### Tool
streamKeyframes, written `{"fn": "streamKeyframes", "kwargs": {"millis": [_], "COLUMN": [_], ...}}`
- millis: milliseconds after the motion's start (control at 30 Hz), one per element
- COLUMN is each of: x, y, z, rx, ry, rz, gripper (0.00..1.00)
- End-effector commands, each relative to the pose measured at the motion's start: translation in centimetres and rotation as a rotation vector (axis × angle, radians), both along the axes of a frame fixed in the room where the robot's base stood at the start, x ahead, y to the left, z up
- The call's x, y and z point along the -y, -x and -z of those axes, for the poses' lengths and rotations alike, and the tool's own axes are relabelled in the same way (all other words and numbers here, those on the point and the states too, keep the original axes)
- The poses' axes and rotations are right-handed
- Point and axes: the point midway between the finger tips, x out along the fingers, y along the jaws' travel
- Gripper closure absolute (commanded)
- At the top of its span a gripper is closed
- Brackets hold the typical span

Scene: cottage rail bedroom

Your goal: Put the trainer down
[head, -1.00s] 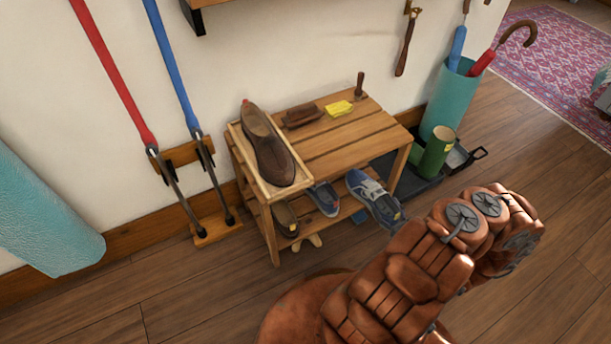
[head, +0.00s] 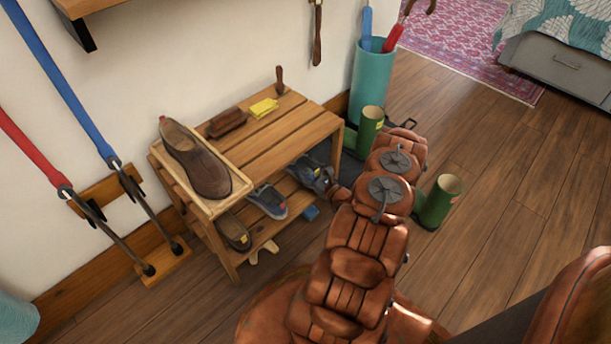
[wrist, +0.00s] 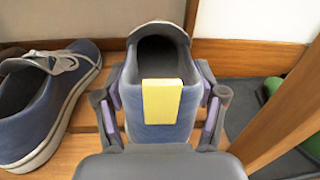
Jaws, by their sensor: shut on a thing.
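My gripper (wrist: 160,115) is shut on a blue-grey trainer (wrist: 157,88) with a yellow heel tab, its fingers on both sides of the heel. The trainer points away from the wrist camera, upright, at the lower shelf (head: 262,232) of the wooden shoe rack (head: 318,122). I cannot tell whether its sole touches the slats. In the head view the held trainer (head: 304,168) is partly hidden by my gripper (head: 325,186). A matching blue trainer (wrist: 45,100) stands to its left with a gap between; it also shows in the head view (head: 267,200).
A brown shoe (head: 193,160) lies in a tray on the rack top, near a brush (head: 226,122) and yellow block (head: 263,108). Another brown shoe (head: 234,232) is below. A rack leg (wrist: 285,108) stands close right.

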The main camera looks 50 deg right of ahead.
Motion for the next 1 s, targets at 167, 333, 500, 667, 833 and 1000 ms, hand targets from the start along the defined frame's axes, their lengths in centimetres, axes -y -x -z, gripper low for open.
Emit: {"fn": "streamKeyframes", "kwargs": {"millis": [167, 333, 500, 667, 833, 1000], "x": [0.1, 0.3, 0.4, 0.3, 0.2, 0.2], "y": [-1.0, -1.2, -1.2, -1.3, -1.3, -1.3], "z": [0.1, 1.8, 3.2, 3.6, 3.5, 3.6], "rx": [0.003, 0.003, 0.004, 0.004, 0.002, 0.002], "ry": [0.001, 0.000, 0.000, -0.001, -0.001, -0.001], "rz": [-0.002, 0.001, 0.002, 0.001, 0.000, 0.000], "gripper": [0.80, 0.80, 0.80, 0.80, 0.80, 0.14]}}
